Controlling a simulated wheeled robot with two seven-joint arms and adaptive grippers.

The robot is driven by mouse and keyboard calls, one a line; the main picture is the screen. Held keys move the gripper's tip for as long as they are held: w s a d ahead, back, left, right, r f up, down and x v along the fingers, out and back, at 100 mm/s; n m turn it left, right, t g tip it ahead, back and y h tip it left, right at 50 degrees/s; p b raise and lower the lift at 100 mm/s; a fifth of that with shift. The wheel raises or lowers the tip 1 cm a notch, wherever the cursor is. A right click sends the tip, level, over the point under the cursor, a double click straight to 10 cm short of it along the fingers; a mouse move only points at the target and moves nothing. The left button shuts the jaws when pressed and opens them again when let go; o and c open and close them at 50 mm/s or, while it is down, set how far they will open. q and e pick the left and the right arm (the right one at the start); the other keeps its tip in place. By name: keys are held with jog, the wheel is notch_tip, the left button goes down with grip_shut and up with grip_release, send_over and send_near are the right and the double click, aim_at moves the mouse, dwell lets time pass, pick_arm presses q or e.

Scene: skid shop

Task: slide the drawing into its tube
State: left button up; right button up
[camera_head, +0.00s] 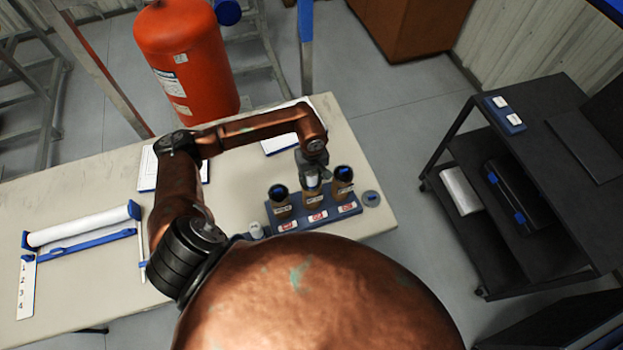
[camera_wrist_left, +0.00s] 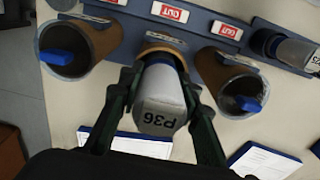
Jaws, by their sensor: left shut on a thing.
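A rolled white drawing (camera_wrist_left: 160,108) marked P36, with a blue band, is between the fingers of my left gripper (camera_wrist_left: 158,120). In the head view the gripper (camera_head: 313,172) is over the middle brown tube (camera_head: 313,201) of a blue rack (camera_head: 328,220). The fingers are shut on the roll. The roll lines up with the mouth of the middle tube (camera_wrist_left: 158,48); its far end is hidden, so I cannot tell how deep it sits. Brown tubes with something blue inside stand on both sides, left (camera_head: 280,206) and right (camera_head: 343,186). My right gripper is not in view.
A large white roll (camera_head: 80,226) lies at the table's left. A black cart (camera_head: 530,130) stands right, across open floor.

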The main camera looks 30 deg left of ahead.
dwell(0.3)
pick_arm(q)
jog(key=o, duration=1.3)
jog(key=shift+o, duration=0.5)
jog(key=o, duration=0.3)
jog(key=shift+r+p, duration=1.15)
jog(key=shift+r, duration=2.3)
